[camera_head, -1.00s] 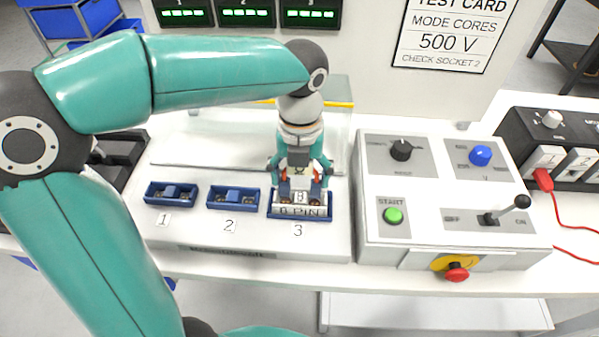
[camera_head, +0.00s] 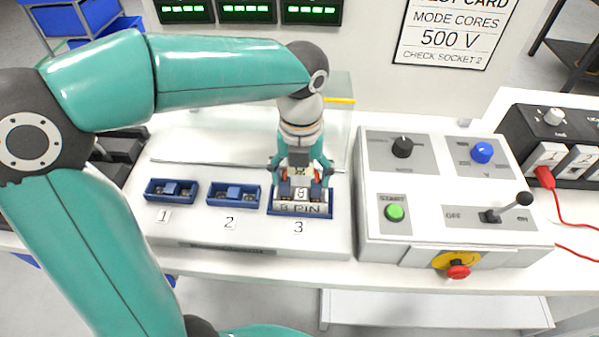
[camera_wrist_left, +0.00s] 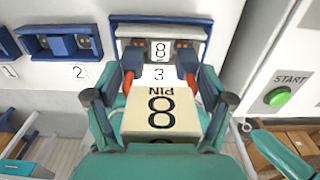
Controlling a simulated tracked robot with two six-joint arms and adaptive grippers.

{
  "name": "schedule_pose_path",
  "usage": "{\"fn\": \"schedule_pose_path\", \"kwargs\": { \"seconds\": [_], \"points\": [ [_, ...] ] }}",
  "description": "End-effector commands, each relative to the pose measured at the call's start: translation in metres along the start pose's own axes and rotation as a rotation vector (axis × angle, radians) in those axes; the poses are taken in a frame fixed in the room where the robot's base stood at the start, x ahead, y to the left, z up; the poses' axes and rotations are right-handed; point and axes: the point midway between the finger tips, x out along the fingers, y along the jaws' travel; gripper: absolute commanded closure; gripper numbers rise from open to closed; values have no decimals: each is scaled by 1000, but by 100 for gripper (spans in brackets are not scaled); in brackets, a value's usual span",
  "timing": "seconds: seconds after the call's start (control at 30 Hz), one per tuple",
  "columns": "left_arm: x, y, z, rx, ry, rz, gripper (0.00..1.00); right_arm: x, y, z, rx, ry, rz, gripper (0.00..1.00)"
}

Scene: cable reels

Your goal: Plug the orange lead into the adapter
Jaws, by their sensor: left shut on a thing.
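My left gripper (camera_head: 301,180) is shut on a cream block marked 8 PIN (camera_wrist_left: 160,112), the adapter by its marking, its fingers on both sides of it. In the head view the gripper is at the blue socket 3 (camera_head: 272,211), the rightmost of the row, where the 8 PIN marking shows low in the frame. In the wrist view, socket 3 (camera_wrist_left: 118,27) lies beyond the block and shows an 8 on a grey part. I cannot tell how deep the block sits. A red-orange lead (camera_head: 572,225) has its plug (camera_head: 544,178) at the black box on the right. My right gripper is not in view.
Blue sockets 1 (camera_head: 150,195) and 2 (camera_head: 212,200) are to the left. A white control box (camera_head: 440,235) with a green button, knobs and a black lever stands right of socket 3. A clear panel (camera_head: 340,110) stands behind the gripper.

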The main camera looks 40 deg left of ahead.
Motion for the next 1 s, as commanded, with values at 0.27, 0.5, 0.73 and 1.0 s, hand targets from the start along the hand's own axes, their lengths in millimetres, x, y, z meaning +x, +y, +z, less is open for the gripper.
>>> {"fn": "schedule_pose_path", "kwargs": {
  "seconds": [0.27,0.5,0.73,1.0],
  "points": [
    [10,0,0,0,0,0,59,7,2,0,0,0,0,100],
    [17,0,0,0,0,0,59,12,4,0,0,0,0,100],
    [24,0,0,1,0,0,59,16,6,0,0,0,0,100],
    [22,-1,0,1,0,0,0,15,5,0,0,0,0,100]
  ]
}}
